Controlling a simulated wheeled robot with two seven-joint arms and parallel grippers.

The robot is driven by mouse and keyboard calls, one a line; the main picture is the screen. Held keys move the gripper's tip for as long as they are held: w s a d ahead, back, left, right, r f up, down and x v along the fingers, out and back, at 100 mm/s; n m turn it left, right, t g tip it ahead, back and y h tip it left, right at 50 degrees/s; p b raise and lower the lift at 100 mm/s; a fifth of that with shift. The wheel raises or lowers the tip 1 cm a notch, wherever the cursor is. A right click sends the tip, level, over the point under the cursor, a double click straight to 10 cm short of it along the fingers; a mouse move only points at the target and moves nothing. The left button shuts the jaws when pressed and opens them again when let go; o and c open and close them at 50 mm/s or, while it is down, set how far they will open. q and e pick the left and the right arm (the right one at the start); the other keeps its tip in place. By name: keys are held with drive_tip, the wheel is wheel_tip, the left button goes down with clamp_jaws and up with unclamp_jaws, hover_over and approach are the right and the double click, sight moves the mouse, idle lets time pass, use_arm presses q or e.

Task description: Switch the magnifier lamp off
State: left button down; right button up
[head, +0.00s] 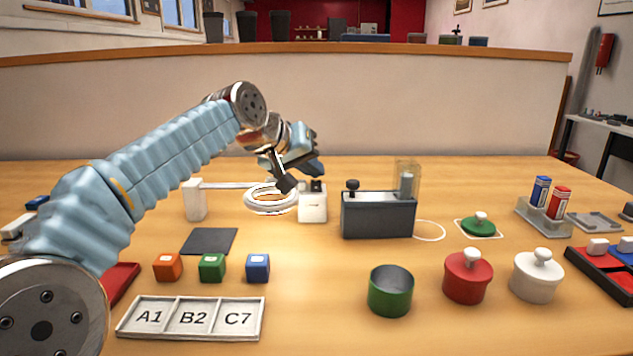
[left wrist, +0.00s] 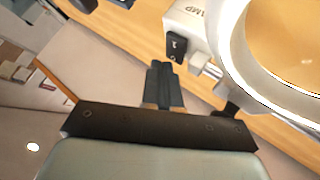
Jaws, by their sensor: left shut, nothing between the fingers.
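The magnifier lamp's white ring (head: 270,209) sits on an arm from a white post (head: 195,200) in the head view. Its ring is large and bright in the left wrist view (left wrist: 240,62). Beside it stands a white switch box (head: 313,207) with a black rocker on top. In the left wrist view the box (left wrist: 196,22) shows part of the lettering "AMP", and the black rocker (left wrist: 175,46) is close. My left gripper (head: 288,184) is shut and empty, close above the ring and the box. In the left wrist view its fingertips (left wrist: 163,68) appear just short of the rocker; contact cannot be told.
A dark grey device (head: 378,217) with a black knob stands right of the box. A dark mat (head: 209,242), coloured cubes (head: 212,268) and a labelled tray (head: 190,336) lie in front. A green cup (head: 390,291) and lidded pots (head: 467,278) stand at the front right.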

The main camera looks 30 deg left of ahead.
sight(312, 185)
use_arm(q)
drive_tip(key=shift+f, duration=0.25)
idle(0.4)
drive_tip(key=shift+s+r+p, duration=0.1)
drive_tip(key=shift+r+p, duration=0.45)
drive_tip(key=shift+r, duration=0.25)
wheel_tip(312, 185, up, 2)
drive_tip(key=shift+s+d+r+p, duration=0.15)
drive_tip(key=shift+r+p, duration=0.1)
drive_tip(key=shift+p, duration=0.7)
drive_tip(key=shift+s+d+r, duration=0.15)
drive_tip(key=shift+r, duration=1.05)
